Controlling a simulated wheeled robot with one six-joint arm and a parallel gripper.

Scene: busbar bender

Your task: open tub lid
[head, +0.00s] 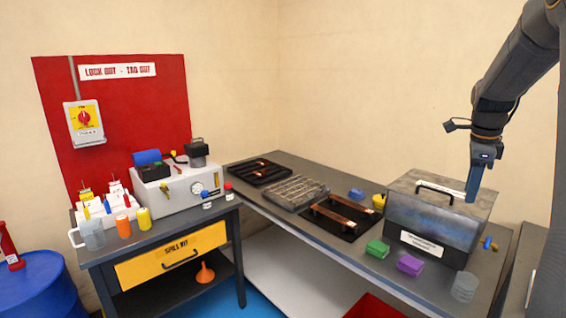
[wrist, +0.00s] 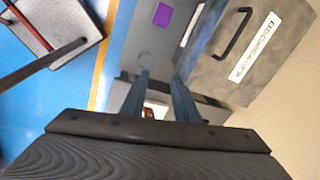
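The tub (head: 432,238) is a dark grey metal box with a white label on its front, on the right of the bench. Its lid (head: 405,187) is down on it, with a black bar handle (head: 436,188) on top. The handle also shows in the wrist view (wrist: 232,34), to the right of the fingers. My gripper (head: 472,198) points down and appears over the lid's right part in the head view, apart from the handle. In the wrist view my gripper (wrist: 161,74) has its two fingers apart with nothing held between them.
Near the tub are a green block (head: 377,249), a purple block (head: 410,264) and a clear beaker (head: 464,287). A black tray with copper bars (head: 338,217) lies left of it. A second bench with a white machine (head: 180,190) stands further left.

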